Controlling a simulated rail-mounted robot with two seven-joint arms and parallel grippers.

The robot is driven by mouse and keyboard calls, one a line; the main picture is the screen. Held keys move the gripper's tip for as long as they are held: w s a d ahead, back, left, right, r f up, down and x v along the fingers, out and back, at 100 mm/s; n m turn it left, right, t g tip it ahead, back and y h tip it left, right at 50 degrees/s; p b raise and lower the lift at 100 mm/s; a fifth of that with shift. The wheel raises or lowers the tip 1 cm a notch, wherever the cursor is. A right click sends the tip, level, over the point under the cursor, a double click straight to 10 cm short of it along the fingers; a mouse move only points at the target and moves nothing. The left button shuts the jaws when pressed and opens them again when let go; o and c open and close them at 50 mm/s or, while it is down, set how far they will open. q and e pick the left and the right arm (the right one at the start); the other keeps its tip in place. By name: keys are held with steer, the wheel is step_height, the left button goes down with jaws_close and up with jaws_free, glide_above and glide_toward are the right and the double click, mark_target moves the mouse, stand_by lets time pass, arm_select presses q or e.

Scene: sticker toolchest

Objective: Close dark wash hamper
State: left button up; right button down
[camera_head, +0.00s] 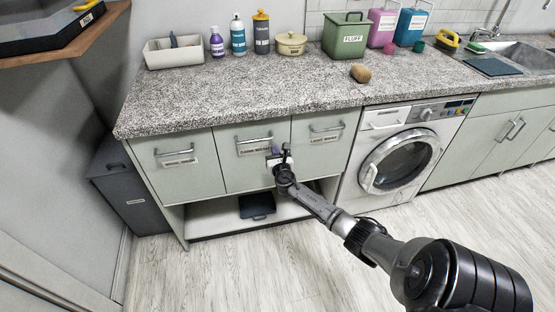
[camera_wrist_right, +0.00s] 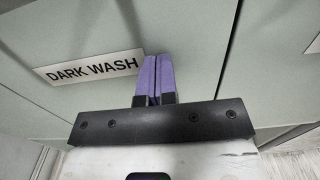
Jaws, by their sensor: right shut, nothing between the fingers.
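The dark wash hamper (camera_head: 234,172) is the middle of three pale green fronts under the counter, with a metal bar handle (camera_head: 254,139) at its top. In the right wrist view its label reads DARK WASH (camera_wrist_right: 90,68). Its front looks about level with its neighbours; I cannot tell whether a small gap remains. My right gripper (camera_head: 281,151) is at the right part of this front. Its purple fingers (camera_wrist_right: 155,77) are shut together, empty, with their tips at or very near the panel, just right of the label. My left gripper is out of view.
Similar fronts stand left (camera_head: 178,177) and right (camera_head: 322,148) of it. A washing machine (camera_head: 357,187) is farther right. A low shelf below holds a dark blue item (camera_head: 257,206). A dark bin (camera_head: 137,205) stands at left. The floor in front is clear.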

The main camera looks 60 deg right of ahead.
steer(key=p+v, duration=0.3)
steer(key=v, duration=1.1)
steer(key=shift+p, duration=0.4)
